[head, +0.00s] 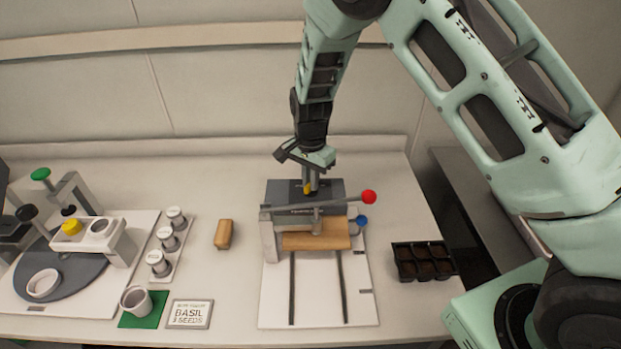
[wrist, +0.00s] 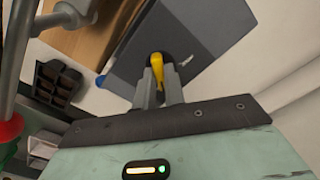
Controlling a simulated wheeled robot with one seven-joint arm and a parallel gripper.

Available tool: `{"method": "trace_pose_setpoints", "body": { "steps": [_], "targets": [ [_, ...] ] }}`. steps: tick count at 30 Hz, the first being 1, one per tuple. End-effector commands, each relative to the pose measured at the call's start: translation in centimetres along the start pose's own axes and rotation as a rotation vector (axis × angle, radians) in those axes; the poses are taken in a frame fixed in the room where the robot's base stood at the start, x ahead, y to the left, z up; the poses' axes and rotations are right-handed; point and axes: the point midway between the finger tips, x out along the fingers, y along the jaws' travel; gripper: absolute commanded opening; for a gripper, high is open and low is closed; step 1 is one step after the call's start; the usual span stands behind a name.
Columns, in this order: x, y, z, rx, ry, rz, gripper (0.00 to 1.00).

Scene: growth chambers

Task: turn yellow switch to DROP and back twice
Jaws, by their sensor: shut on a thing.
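The yellow switch (wrist: 157,65) stands on top of a dark grey box (wrist: 205,40). In the wrist view my gripper (wrist: 158,80) has its two fingers closed around the switch's lever. In the head view my gripper (head: 309,187) reaches down onto the grey box (head: 283,191), and a small bit of the yellow switch (head: 307,188) shows at the fingertips. The fingers hide the lower part of the lever. I cannot read any DROP label, so I cannot tell which position the switch is in.
A bar with a red knob (head: 369,197) crosses in front of the box above a wooden block (head: 316,241). A blue knob (head: 361,221) is beside it. A black seedling tray (head: 423,262) lies to the right. A tan block (head: 223,234) and a BASIL SEEDS card (head: 190,314) lie left.

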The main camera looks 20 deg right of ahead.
Motion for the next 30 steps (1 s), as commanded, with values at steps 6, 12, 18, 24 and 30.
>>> {"method": "trace_pose_setpoints", "body": {
  "steps": [6,12,18,24,30],
  "targets": [
    [-0.18,-0.11,-0.1,0.102,0.003,-0.003,0.0],
    [-0.16,-0.12,-0.1,0.148,0.002,-0.004,0.0],
    [-0.15,-0.12,-0.11,0.161,0.002,-0.004,0.0],
    [-0.16,-0.12,-0.12,0.161,0.002,-0.004,0.0],
    [-0.14,-0.1,-0.1,0.16,0.002,-0.004,0.33]
  ]
}}
